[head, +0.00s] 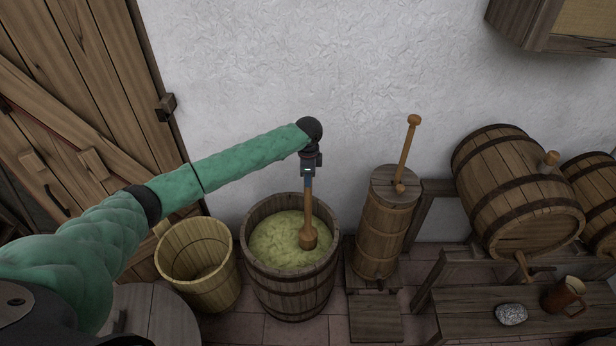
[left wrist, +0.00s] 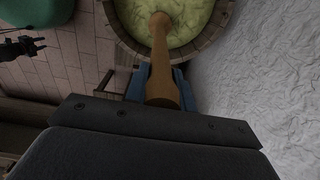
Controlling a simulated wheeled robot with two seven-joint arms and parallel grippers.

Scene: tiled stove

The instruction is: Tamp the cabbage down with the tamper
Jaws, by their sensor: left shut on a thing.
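The cabbage (head: 272,238) is a pale green shredded mass in a round wooden tub (head: 290,290) with dark hoops. It also shows at the top of the left wrist view (left wrist: 191,20). My left gripper (head: 308,182) is above the tub, shut on the upper handle of the wooden tamper (head: 308,215). The tamper points down, nearly upright, with its thick head over the right part of the cabbage. Its head appears at the cabbage surface, but I cannot tell whether it presses in. The gripper hides the handle's top. My right gripper is not seen in the head view.
An empty wooden bucket (head: 198,265) stands left of the tub. A tall wooden churn (head: 385,225) with a plunger stands close on the right. Barrels (head: 515,190), a bench (head: 480,322), a mug (head: 562,296) and a stone (head: 511,314) are farther right. A white wall (head: 300,60) rises behind.

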